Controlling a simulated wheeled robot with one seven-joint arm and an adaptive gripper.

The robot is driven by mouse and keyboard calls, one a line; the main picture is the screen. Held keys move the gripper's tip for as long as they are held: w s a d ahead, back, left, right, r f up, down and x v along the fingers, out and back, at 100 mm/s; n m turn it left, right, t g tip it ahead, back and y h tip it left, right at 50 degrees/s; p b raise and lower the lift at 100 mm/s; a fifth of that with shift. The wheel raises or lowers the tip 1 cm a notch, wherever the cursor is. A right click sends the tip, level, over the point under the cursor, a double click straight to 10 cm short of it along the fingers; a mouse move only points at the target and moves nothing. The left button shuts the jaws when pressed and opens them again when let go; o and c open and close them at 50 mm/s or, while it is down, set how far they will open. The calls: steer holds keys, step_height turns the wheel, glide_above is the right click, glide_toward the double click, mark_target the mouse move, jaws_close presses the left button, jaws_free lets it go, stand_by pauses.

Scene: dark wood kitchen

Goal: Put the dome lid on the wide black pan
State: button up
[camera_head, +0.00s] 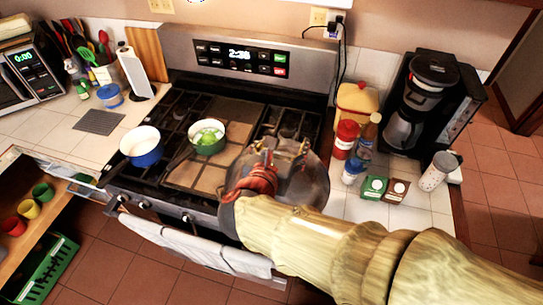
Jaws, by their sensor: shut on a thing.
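My gripper (280,158) reaches over the right front of the stove and is shut on the dome lid (314,186). The lid looks clear and round, with a greyish see-through surface around my fingers. My arm and gripper hide its near left part. A wide black pan cannot be made out clearly; the dark area under the lid may be the pan or the burner grate. I cannot tell whether the lid touches anything below it.
Right of the stove are a red-lidded jar (345,139), bottles (366,138), small boxes (375,187) and a coffee maker (415,100). A towel (190,245) hangs in front.

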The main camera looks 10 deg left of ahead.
steer(key=w+a+f+b, duration=0.1)
steer(key=w+f, duration=0.1)
steer(key=w+a+f, duration=0.1)
steer(key=w+f, duration=0.1)
steer(key=w, duration=0.1)
steer(key=w+a+f+b, duration=0.1)
steer(key=w+a+f, duration=0.1)
steer(key=shift+w+a+f+b, duration=0.1)
steer(key=shift+w+f+b, duration=0.15)
steer(key=shift+f+b, duration=0.15)
steer(key=shift+w+f, duration=0.15)
steer(key=shift+f, duration=0.1)
steer(key=shift+w+a+f+b, duration=0.1)
steer(key=shift+f+b, duration=0.3)
steer(key=shift+f, duration=0.45)
steer(key=shift+w+a+f+b, duration=0.1)
steer(key=shift+f+b, duration=0.3)
steer(key=shift+f, duration=0.45)
steer(key=shift+f, duration=0.3)
steer(key=o, duration=2.2)
steer(key=shift+s, duration=0.1)
steer(key=shift+o, duration=0.4)
steer(key=shift+r, duration=0.1)
